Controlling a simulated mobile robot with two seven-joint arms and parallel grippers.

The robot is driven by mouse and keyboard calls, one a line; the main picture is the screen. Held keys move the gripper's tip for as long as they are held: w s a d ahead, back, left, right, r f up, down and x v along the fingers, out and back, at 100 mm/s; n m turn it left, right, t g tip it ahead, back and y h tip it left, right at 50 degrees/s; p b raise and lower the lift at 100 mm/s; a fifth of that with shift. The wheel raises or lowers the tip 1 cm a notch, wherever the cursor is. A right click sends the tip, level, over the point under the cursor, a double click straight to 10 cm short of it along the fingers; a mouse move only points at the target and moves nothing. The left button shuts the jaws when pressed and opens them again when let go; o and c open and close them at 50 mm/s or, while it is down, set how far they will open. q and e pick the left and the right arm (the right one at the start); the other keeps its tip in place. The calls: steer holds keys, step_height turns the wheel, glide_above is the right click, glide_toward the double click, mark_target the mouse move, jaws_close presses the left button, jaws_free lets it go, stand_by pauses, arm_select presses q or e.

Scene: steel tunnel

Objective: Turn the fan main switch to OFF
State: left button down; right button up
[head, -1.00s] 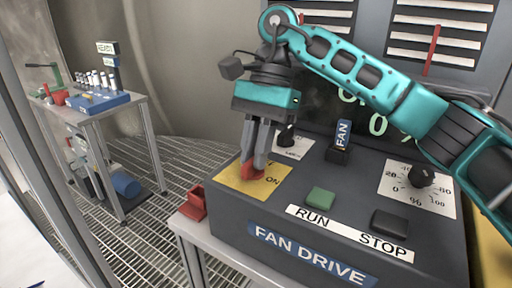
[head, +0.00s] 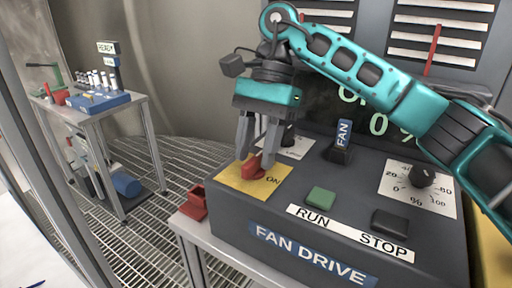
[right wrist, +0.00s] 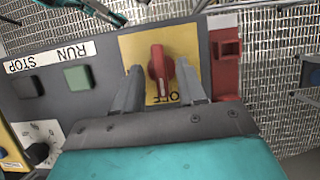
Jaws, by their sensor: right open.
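The fan main switch is a red rotary handle (head: 251,168) on a yellow plate (head: 232,178) marked ON, at the left of the fan drive box. In the right wrist view the handle (right wrist: 157,72) runs lengthwise towards partly hidden lettering on the plate that looks like OFF, upside down. My right gripper (head: 254,163) is open above the plate, one finger on each side of the handle. In the right wrist view a gap shows between the handle and each finger.
The fan drive box (head: 310,250) also carries a green RUN button (head: 320,196), a dark STOP button (head: 390,222), a FAN tag (head: 343,134) and a dial (head: 422,175). A red open holder (head: 194,203) sits left of the box. Another bench (head: 90,105) stands far left.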

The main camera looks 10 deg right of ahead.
steer(key=p+v, duration=0.3)
steer(key=v, duration=0.9)
steer(key=shift+r, duration=0.35)
